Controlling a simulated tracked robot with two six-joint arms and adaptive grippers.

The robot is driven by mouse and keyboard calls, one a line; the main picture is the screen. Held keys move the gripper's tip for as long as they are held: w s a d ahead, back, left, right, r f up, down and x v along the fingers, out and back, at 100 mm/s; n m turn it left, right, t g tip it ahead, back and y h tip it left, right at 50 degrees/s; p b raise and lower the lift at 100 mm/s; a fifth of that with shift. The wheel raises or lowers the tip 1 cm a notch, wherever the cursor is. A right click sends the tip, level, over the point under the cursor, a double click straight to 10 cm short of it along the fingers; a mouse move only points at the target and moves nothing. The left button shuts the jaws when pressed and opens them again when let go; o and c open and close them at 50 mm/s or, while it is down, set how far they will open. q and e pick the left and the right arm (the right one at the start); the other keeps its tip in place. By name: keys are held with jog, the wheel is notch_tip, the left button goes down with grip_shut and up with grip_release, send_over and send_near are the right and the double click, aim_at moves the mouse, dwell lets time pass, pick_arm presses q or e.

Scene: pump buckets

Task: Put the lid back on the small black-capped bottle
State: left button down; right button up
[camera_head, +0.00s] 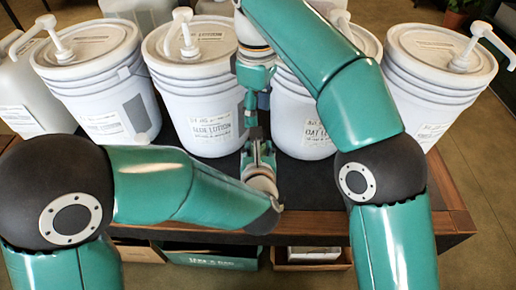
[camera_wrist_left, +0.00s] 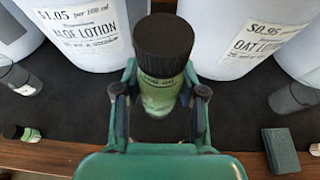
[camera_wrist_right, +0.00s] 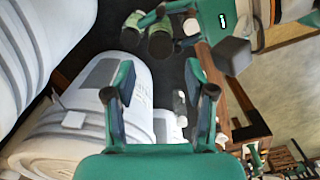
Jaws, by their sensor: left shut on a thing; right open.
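My left gripper (camera_wrist_left: 160,95) is shut on a small green bottle (camera_wrist_left: 157,98) in the left wrist view. A wide black cap (camera_wrist_left: 163,45) sits over the bottle's top; I cannot tell whether it is fully seated. My right gripper (camera_wrist_right: 160,95) is open and empty in the right wrist view, with dark mat and a white bucket beyond its fingers. In the head view it hangs between the two middle buckets (camera_head: 256,75), and my left gripper (camera_head: 259,155) is in front of it. The held bottle is hard to make out there.
White pump buckets labelled aloe lotion (camera_head: 208,110) and oat lotion (camera_head: 302,120) stand close behind the grippers. Clear containers (camera_wrist_left: 20,80) (camera_wrist_left: 295,97), another small black-capped bottle (camera_wrist_left: 20,133) and a dark green block (camera_wrist_left: 281,150) are on the table. The wooden front edge (camera_head: 330,222) is near.

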jog(key=shift+f, duration=2.95)
grip_shut()
jog(key=shift+o, duration=0.7)
grip_release()
